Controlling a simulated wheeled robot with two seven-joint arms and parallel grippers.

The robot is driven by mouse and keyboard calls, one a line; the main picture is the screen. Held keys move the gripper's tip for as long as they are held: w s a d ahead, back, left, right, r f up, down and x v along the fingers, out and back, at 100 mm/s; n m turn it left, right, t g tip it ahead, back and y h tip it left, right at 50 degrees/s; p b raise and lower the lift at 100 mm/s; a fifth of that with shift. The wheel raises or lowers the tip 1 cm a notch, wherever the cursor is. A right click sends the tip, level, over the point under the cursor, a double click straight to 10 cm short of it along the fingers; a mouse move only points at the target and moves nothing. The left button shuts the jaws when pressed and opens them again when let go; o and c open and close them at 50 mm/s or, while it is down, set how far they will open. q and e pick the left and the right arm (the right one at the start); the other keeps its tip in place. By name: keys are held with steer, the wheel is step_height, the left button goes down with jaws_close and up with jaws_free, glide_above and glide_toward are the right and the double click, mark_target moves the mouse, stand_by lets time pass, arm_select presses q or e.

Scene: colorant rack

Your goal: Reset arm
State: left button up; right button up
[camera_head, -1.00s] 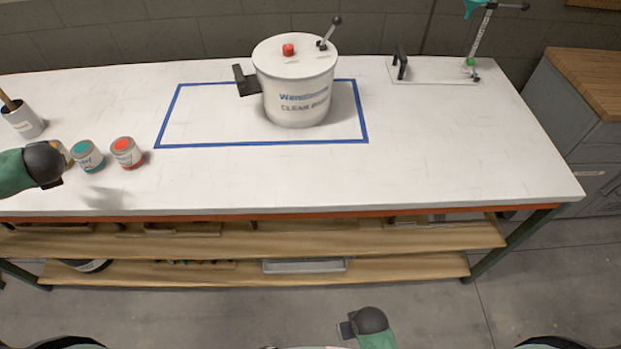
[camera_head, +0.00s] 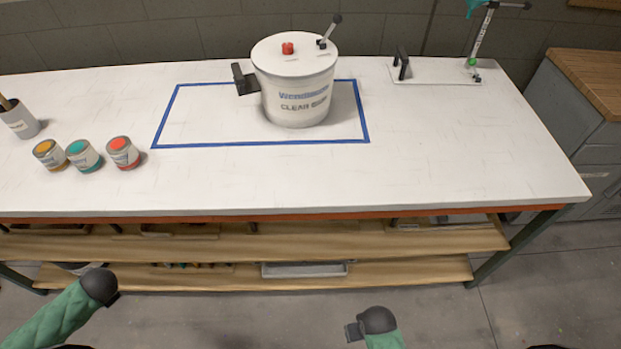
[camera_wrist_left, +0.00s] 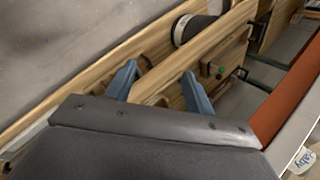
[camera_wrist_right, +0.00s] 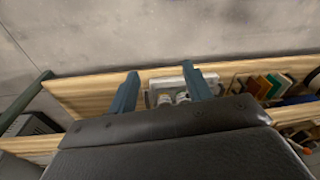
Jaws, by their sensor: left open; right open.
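My left arm now comes in low at the left of the head view, and its gripper end (camera_head: 113,298) is in front of the bench's shelves, clear of the tabletop. In the left wrist view its two blue fingers (camera_wrist_left: 158,82) are apart with nothing between them that they hold. My right gripper (camera_head: 352,331) is low in front of the bench, right of centre. In the right wrist view its fingers (camera_wrist_right: 160,82) are apart and empty, with the lower shelf beyond them.
The white bench top (camera_head: 440,160) carries a white bucket (camera_head: 296,85) inside a blue outline. Three small paint cans, orange (camera_head: 51,154), teal (camera_head: 83,155) and red (camera_head: 123,152), stand at left beside a grey cup (camera_head: 19,120). A stand (camera_head: 480,45) is at the back right. Wooden shelves (camera_head: 380,238) lie below.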

arm_select(q)
steer(key=s+d+f+n+g+h+b, duration=0.15)
steer(key=s+d+f, duration=0.25)
steer(key=d+f, duration=0.45)
steer(key=s+d+f+n+h, duration=0.1)
steer(key=s+d+f+h, duration=0.3)
steer(key=d, duration=0.8)
steer(key=w+d+f+n+h+b, duration=0.1)
steer(key=d+f, duration=0.1)
steer(key=d, duration=1)
steer(key=w+d+f+n+h+b, duration=0.1)
steer(key=d+f+b, duration=0.1)
steer(key=d, duration=0.9)
steer(key=shift+w+d+f, duration=0.25)
steer(key=shift+w+d, duration=0.1)
arm_select(e)
steer(key=f, duration=0.1)
steer(key=w+d+f, duration=0.1)
steer(key=w+f, duration=0.1)
steer(key=f, duration=0.1)
steer(key=shift+d, duration=0.25)
arm_select(q)
steer(key=shift+c, duration=0.4)
